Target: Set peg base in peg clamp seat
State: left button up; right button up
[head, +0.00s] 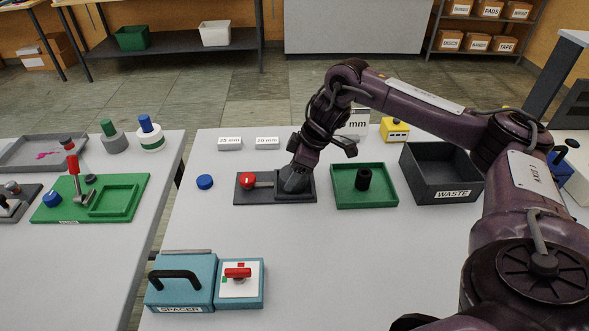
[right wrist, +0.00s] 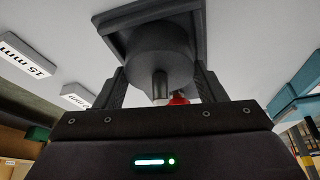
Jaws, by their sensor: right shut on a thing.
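The dark peg clamp (head: 225,191) lies on the right-hand table, with a red knob (head: 248,181) at its left and a square seat (head: 312,194) at its right. My right gripper (head: 294,178) points down over the seat. In the right wrist view the gripper (right wrist: 160,85) is shut on a grey round peg base (right wrist: 158,48) with a short metal peg. The base is at the square seat frame (right wrist: 112,22); I cannot tell if it rests fully on the seat floor. The red knob (right wrist: 178,98) shows behind it. My left gripper is not in view.
A green tray (head: 336,203) with a black cylinder (head: 363,178) stands right of the clamp, then a dark WASTE bin (head: 440,185). A blue cap (head: 205,181) lies left of the clamp. A teal spacer box (head: 190,270) stands in front. The table's front middle is clear.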

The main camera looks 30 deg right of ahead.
jog(key=o, duration=1.2)
jog(key=shift+o, duration=0.2)
jog(key=v, duration=0.5)
jog(key=shift+r, duration=0.35)
jog(key=p+v, duration=0.3)
jog(key=v, duration=0.3)
jog(key=shift+s+d+r, duration=0.15)
jog(key=shift+s+r, duration=0.05)
